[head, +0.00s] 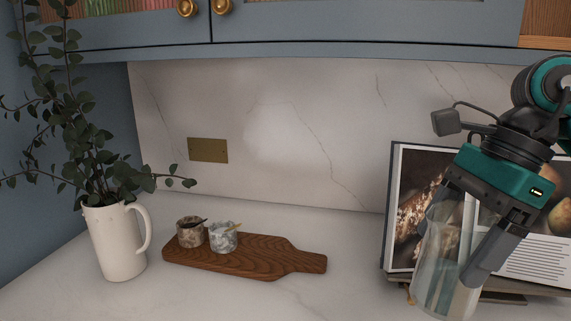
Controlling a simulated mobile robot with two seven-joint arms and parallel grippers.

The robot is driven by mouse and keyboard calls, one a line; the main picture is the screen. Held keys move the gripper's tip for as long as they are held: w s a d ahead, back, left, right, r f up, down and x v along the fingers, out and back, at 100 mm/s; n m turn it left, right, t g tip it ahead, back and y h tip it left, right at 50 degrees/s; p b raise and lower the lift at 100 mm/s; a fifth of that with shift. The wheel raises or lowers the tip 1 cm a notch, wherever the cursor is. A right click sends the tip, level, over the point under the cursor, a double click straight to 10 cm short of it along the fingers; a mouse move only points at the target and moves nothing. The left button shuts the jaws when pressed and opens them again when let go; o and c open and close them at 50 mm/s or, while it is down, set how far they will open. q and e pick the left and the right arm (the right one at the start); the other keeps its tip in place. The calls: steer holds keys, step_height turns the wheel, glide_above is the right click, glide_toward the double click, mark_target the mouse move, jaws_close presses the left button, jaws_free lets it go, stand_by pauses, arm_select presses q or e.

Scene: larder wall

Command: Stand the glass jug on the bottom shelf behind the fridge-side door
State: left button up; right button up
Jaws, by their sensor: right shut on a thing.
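The glass jug (433,265) is at the right of the head view, clear and slightly tilted, in front of an open book. My right gripper (448,240) comes down from the upper right and is shut on the jug, with a finger on either side of its wall. Blue cupboard doors (360,18) with round brass knobs are shut along the top. Which one is the fridge-side door, and its bottom shelf, I cannot tell. My left gripper is not in view.
A white pitcher (112,245) with leafy branches stands at the left. A wooden board (265,260) holds two small pots (223,238). The open book (413,170) rests on a stand behind the jug. The counter between board and book is clear.

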mark_target(417, 270)
steer(key=a+f+n+g, duration=0.1)
steer(key=f+n, duration=0.1)
steer(key=w+a+f+n+g+h, duration=0.1)
steer(key=f+n, duration=0.1)
steer(key=n, duration=0.1)
steer(key=a+f+n, duration=0.1)
steer(key=f+n, duration=0.1)
steer(key=n, duration=0.1)
steer(key=shift+w+g+h, duration=0.3)
steer(key=shift+w+g, duration=0.1)
step_height(417, 270, down, 8)
steer(key=w+d+n+g+h, duration=0.1)
steer(key=n+h, duration=0.2)
steer(key=n, duration=0.6)
steer(key=shift+w+r, duration=0.1)
steer(key=shift+d+r, duration=0.1)
steer(key=shift+w, duration=0.1)
